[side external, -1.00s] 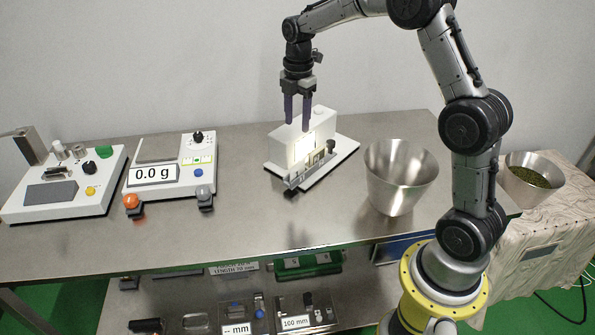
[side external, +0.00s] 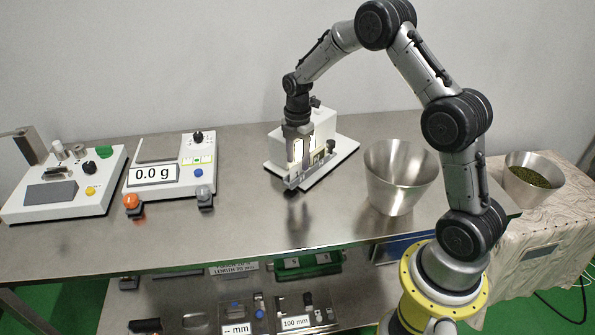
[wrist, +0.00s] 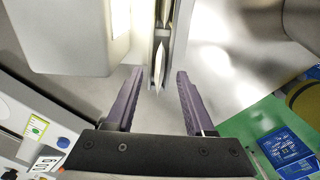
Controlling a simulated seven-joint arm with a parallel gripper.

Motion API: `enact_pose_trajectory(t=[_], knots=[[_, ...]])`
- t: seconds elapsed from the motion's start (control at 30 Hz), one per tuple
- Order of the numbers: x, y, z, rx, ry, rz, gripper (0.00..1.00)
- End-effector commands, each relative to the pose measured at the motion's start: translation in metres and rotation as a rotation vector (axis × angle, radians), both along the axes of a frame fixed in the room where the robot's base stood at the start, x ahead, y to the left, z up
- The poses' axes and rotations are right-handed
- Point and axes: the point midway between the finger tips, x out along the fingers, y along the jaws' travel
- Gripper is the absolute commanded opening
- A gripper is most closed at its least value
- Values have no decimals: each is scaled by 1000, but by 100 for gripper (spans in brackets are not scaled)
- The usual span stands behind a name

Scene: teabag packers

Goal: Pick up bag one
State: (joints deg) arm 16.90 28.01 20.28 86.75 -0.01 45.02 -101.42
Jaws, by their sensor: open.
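Bag one (wrist: 158,68) shows in the wrist view as a thin pale sliver seen edge-on, standing in a narrow metal holder at the front of the white lit machine (side external: 319,128). My gripper (wrist: 158,76) is open, with one purple finger on each side of the bag's line and a gap to both. In the side external view my gripper (side external: 300,160) is down at the machine's front face. The bag cannot be made out there, as the fingers and the bright panel cover that spot.
A steel bucket (side external: 400,180) stands just right of the machine. A scale reading 0.0 g (side external: 170,170) and another white device (side external: 65,185) stand to the left. The steel table between scale and machine is clear. A bowl of green leaf (side external: 530,180) is at the far right.

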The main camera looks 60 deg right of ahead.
Motion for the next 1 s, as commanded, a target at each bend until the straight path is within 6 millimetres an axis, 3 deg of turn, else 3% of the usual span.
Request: enact_pose_trajectory(t=[0.2, 0.43, 0.73, 1.0], knots=[[0, 0, -22, 0, 0, 0, 54], [0, 0, -23, 0, -1, 0, 54], [1, 0, -23, 0, -1, 0, 2], [1, 0, -23, 0, -1, 0, 0]])
